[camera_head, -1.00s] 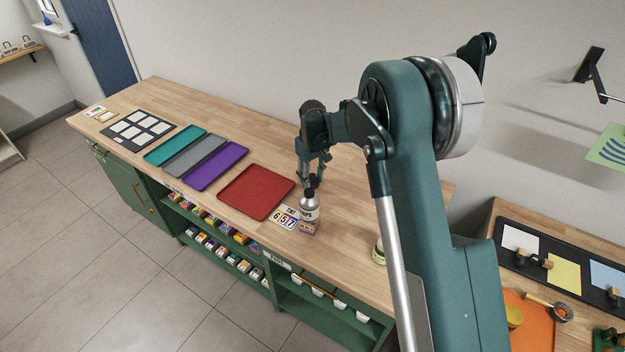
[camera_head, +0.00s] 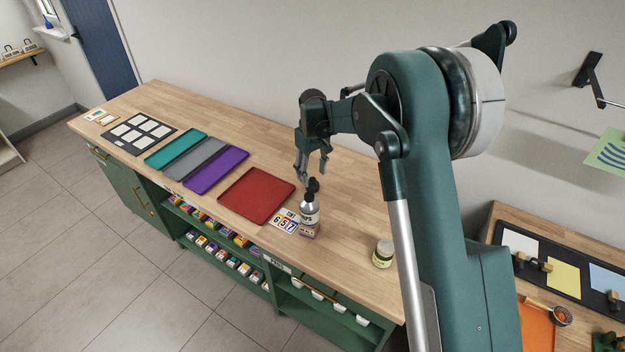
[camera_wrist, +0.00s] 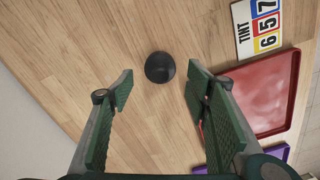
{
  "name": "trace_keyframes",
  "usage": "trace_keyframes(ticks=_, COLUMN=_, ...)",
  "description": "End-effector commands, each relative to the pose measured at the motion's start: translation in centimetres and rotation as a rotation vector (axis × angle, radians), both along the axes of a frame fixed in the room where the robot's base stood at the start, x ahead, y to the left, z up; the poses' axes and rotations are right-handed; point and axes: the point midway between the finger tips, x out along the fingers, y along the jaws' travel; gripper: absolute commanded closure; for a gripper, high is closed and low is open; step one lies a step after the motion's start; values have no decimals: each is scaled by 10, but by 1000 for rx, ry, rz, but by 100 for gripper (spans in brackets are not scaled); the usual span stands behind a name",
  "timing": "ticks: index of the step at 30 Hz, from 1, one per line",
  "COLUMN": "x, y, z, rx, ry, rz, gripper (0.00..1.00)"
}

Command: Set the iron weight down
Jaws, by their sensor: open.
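The iron weight, a small dark round piece (camera_wrist: 160,67), stands on the bare wooden worktop in the wrist view, ahead of and between my fingertips, with gaps on both sides. In the head view what looks like its dark top (camera_head: 313,184) shows just behind the bottle; its lower part is hidden. My gripper (camera_head: 314,171) is above and slightly behind it, fingers pointing down. In the wrist view the two green-padded fingers are spread wide and hold nothing.
A black-capped bottle (camera_head: 309,212) stands close in front of the weight, beside the TINT 657 card (camera_head: 285,222). A red tray (camera_head: 257,195) lies left of them, with purple (camera_head: 216,171), grey and teal trays beyond. A jar (camera_head: 383,254) stands to the right. The worktop behind is clear.

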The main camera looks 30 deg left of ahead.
Motion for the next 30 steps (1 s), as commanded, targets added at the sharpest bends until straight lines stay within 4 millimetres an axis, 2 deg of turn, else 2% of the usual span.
trace_keyframes(ticks=6, x=0, y=0, z=36, rx=0, ry=0, rz=0, gripper=52)
trace_keyframes(ticks=12, x=0, y=0, z=59, rx=0, ry=0, rz=0, gripper=52)
trace_keyframes(ticks=18, x=0, y=0, z=69, rx=0, ry=0, rz=0, gripper=52)
trace_keyframes(ticks=30, x=0, y=0, z=69, rx=0, ry=0, rz=0, gripper=52)
